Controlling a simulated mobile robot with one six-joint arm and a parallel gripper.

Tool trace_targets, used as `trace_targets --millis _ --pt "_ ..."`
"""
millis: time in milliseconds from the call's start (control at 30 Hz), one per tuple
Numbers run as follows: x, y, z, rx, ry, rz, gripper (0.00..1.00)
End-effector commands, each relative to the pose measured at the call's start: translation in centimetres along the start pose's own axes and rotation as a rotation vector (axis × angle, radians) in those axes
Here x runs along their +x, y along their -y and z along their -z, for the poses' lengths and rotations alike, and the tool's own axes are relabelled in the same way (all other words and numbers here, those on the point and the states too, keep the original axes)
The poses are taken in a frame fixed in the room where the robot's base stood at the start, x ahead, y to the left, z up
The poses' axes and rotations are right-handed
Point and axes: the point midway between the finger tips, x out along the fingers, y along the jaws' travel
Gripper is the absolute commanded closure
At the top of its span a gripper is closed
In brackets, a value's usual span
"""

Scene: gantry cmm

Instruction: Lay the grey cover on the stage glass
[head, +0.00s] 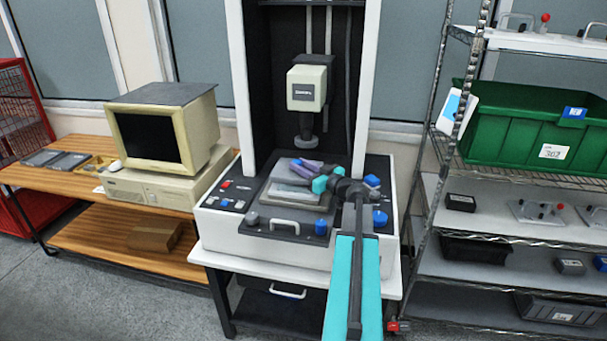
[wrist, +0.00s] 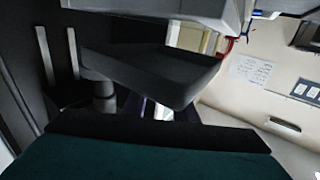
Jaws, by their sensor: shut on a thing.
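The grey cover (head: 283,164) is a flat grey piece above the stage of the measuring machine. My gripper (head: 305,168), with purple fingers, is shut on it from the right. The stage glass (head: 287,195) is a paler pane in the machine's bed, partly hidden by the cover and my gripper. I cannot tell whether the cover touches the glass. In the wrist view a dark grey slab (wrist: 155,75), which looks like the cover, fills the middle in shadow; the fingers mostly hide behind a dark edge.
The machine's cream probe head (head: 307,88) hangs above the stage, its lens pointing down. Blue knobs (head: 321,227) and a front handle (head: 285,223) border the bed. An old monitor (head: 160,130) stands left; a shelf rack with a green bin (head: 535,125) stands close on the right.

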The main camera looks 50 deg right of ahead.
Motion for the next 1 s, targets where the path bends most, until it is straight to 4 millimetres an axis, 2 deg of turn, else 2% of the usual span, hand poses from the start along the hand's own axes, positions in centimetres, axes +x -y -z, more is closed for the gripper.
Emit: trace_targets --millis 400,900,933,1000 --pt "0.0 0.0 -3.3 0.002 0.000 0.000 0.99" --pt "0.0 0.0 -3.8 0.001 -0.001 -0.001 0.99" --pt "0.0 0.0 -3.8 0.000 0.000 -0.001 0.69" --pt "0.0 0.0 -3.8 0.000 0.000 -0.001 0.58"
